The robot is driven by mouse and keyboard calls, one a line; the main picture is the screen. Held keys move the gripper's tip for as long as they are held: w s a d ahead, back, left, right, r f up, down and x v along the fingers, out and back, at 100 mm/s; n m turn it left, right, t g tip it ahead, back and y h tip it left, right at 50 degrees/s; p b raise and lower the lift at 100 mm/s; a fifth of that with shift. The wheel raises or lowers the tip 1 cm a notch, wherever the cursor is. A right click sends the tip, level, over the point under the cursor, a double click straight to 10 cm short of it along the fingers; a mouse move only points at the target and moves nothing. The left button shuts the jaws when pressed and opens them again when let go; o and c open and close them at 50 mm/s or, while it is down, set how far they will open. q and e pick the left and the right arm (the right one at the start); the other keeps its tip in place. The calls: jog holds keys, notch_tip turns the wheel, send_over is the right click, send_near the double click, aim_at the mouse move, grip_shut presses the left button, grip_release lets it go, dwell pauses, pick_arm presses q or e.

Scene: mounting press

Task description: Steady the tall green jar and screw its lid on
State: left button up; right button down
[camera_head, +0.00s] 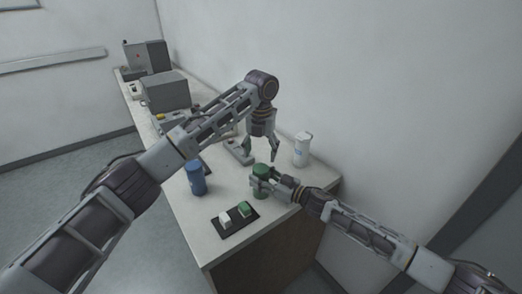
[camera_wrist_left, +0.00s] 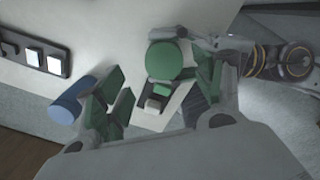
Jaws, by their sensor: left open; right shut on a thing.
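The tall green jar (camera_head: 261,188) stands upright near the right end of the bench. My right gripper (camera_head: 268,181) is shut on it from the right side. My left gripper (camera_head: 261,156) hangs open just above and behind the jar, fingers pointing down, with nothing between them. In the left wrist view, the round green top (camera_wrist_left: 172,60) of the jar shows beyond my left fingers (camera_wrist_left: 158,104). I cannot tell whether this top is a lid resting on the jar. The right fingers hide part of the jar's side.
A blue jar (camera_head: 196,179) stands to the left and a white jar (camera_head: 301,149) behind on the right. A dark tray (camera_head: 229,229) with a white and a green piece lies in front. Grey machines (camera_head: 164,92) stand farther back. The wall is close on the right.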

pick_arm(q)
jog(key=n, duration=0.2)
jog(key=r+n, duration=0.1)
jog(key=n, duration=0.2)
jog(key=a+r+n, duration=0.1)
jog(key=n, duration=0.2)
jog(key=shift+w+a+r+y, duration=0.1)
jog(key=shift+w+r+y, duration=0.05)
jog(key=shift+y, duration=0.15)
jog(key=n, duration=0.3)
jog(key=shift+n, duration=0.4)
jog(key=n, duration=0.3)
jog(key=shift+s+d+f+n, duration=0.25)
jog(key=shift+s+n, duration=0.05)
jog(key=shift+n, duration=0.1)
jog(key=n, duration=0.4)
jog(key=shift+s+d+n, duration=0.1)
jog(key=shift+d+n, duration=0.1)
jog(key=shift+n, duration=0.1)
jog(key=n, duration=0.3)
jog(key=shift+s+d+n, duration=0.1)
jog(key=shift+n, duration=0.3)
jog(key=n, duration=0.4)
jog(key=shift+n, duration=2.3)
